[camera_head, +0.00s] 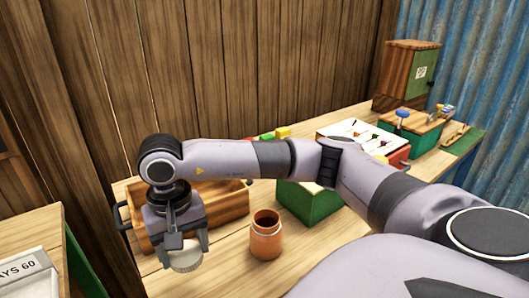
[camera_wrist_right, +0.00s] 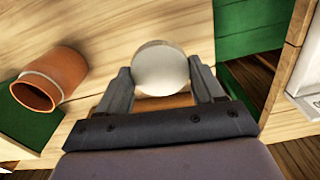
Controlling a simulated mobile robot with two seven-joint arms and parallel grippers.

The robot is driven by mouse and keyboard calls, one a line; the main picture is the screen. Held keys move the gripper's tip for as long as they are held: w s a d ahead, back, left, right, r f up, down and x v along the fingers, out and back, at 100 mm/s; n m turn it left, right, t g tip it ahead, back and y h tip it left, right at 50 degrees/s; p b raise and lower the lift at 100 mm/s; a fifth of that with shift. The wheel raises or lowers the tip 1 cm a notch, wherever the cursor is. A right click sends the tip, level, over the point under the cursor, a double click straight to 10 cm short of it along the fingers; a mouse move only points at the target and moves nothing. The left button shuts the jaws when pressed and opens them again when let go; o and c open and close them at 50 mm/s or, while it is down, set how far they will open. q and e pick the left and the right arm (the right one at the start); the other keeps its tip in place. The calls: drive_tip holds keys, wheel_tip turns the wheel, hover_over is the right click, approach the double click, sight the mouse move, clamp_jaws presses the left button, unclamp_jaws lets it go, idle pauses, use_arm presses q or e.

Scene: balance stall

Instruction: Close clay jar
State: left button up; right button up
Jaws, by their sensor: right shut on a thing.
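An orange-brown clay jar (camera_head: 266,240) stands upright on the wooden table with its dark mouth open. It also shows in the right wrist view (camera_wrist_right: 62,72), at the left. My right gripper (camera_head: 188,249) points down to the left of the jar in the head view. It is shut on a pale round lid (camera_head: 186,261), held with one finger on each side. The lid also shows between the fingers in the right wrist view (camera_wrist_right: 161,68). The lid and jar are apart. My left gripper is not in view.
A wooden tray (camera_head: 219,205) stands behind my right gripper. A green box (camera_head: 310,204) is behind the jar, partly hidden by my right arm. A wooden cabinet (camera_head: 395,75) stands at the far right. A sign with lettering (camera_head: 25,274) is at the lower left.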

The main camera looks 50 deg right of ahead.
drive_tip(key=n, duration=0.1)
drive_tip(key=f+n, duration=0.1)
drive_tip(key=n, duration=0.2)
drive_tip(key=shift+s+f, duration=0.15)
drive_tip(key=shift+s, duration=0.15)
